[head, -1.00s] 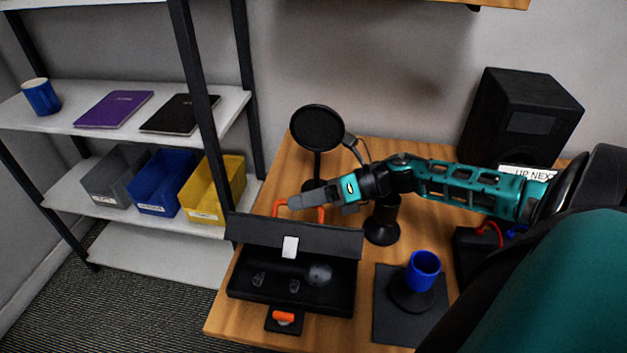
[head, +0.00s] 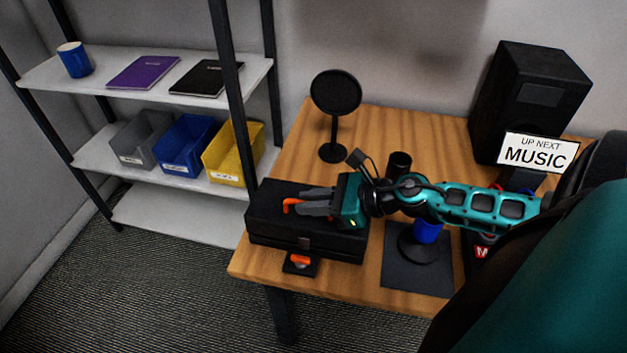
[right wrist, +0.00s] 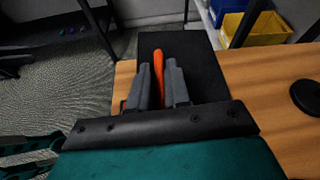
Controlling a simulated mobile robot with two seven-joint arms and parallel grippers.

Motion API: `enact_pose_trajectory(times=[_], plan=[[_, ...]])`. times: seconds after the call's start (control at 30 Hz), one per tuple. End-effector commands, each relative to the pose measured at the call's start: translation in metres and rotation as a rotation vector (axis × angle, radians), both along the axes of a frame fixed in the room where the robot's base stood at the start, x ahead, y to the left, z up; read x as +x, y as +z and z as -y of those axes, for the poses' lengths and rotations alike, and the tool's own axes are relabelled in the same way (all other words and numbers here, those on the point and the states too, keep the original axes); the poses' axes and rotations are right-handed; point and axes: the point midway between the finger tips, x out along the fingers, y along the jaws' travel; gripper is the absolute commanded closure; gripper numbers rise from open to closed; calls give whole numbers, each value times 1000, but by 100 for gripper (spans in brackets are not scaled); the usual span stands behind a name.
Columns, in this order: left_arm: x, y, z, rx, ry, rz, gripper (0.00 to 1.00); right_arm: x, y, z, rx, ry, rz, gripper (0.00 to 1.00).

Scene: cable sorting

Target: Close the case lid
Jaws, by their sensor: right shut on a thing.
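The black case (head: 275,235) sits at the table's front left, its lid (head: 265,212) lying flat over the body with no open gap that I can see. The latch (head: 304,243) shows on its front face. The orange handle (head: 290,203) is on the lid. My right gripper (head: 301,203) lies low over the lid, shut on the handle. In the right wrist view the orange handle (right wrist: 158,72) runs between the two grey fingers (right wrist: 158,86), above the black lid (right wrist: 195,62). My left gripper is not in view.
A small black pad with an orange item (head: 300,261) lies in front of the case. A round black filter on a stand (head: 334,95) is behind. A speaker (head: 528,105) and a sign (head: 538,152) stand right.

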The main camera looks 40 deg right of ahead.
Motion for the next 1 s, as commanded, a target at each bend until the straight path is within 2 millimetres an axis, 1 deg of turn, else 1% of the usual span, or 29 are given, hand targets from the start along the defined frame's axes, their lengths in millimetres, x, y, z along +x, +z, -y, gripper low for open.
enact_pose_trajectory(times=[0.03, 0.2, 0.77, 0.8, 1.0], plan=[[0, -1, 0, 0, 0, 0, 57, -2, -3, -2, 3, -1, -4, 100], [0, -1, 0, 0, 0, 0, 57, -5, -8, -5, 6, -1, -6, 100], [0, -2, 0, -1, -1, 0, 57, -8, -13, -9, 9, 3, -14, 100], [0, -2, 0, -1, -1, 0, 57, -8, -13, -9, 9, 4, -14, 80], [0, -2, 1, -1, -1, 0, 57, -7, -12, -8, 8, 2, -12, 62]])
